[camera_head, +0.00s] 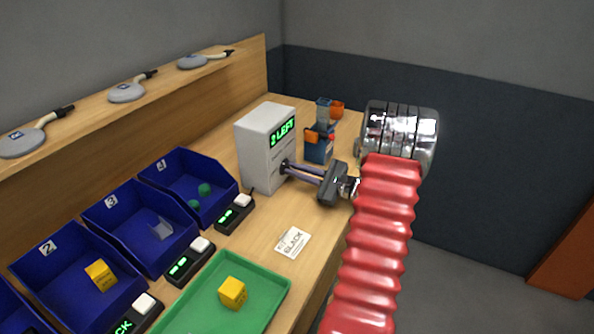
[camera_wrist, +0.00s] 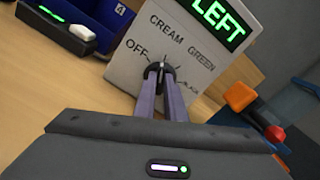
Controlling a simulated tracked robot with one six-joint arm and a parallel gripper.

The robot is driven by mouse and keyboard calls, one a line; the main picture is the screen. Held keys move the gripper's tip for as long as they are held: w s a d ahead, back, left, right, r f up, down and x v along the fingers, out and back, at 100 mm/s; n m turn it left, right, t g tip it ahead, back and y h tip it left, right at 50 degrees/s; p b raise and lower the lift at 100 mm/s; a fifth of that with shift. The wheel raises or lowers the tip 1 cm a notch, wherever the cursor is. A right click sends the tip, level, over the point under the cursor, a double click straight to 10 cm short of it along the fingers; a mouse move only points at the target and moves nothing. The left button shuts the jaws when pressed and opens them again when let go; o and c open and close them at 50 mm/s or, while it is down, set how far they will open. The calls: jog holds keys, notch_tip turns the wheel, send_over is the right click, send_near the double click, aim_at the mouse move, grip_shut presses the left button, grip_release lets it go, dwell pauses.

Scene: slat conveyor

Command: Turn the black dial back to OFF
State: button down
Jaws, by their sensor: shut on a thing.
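The black dial (camera_wrist: 163,65) is on the front of a pale grey box (camera_wrist: 130,72). Labels OFF, CREAM, GREEN and BLACK are printed around it. My gripper (camera_wrist: 161,76) is shut on the dial, one finger on each side. In the head view my gripper (camera_head: 288,168) reaches the box (camera_head: 259,150) from the right, and its fingers hide most of the dial. A small light mark shows at the dial's upper part, roughly between OFF and GREEN; its exact setting is hard to tell. The box's green display (camera_head: 283,131) reads "2 LEFT".
A blue and orange device (camera_head: 319,145) stands behind the box. A card reading BLACK (camera_head: 293,242) lies on the wooden bench. Blue bins (camera_head: 128,205) line the left; a green tray (camera_head: 188,310) holds a yellow cube (camera_head: 232,292).

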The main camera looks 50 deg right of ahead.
jog(key=shift+s+f+n, duration=0.1)
jog(key=shift+f+n, duration=0.1)
jog(key=shift+n, duration=1.4)
jog(key=c, duration=1.8)
grip_release()
jog(key=shift+r, duration=0.1)
jog(key=v, duration=1.3)
jog(key=shift+s+d, duration=0.1)
jog(key=shift+s, duration=0.25)
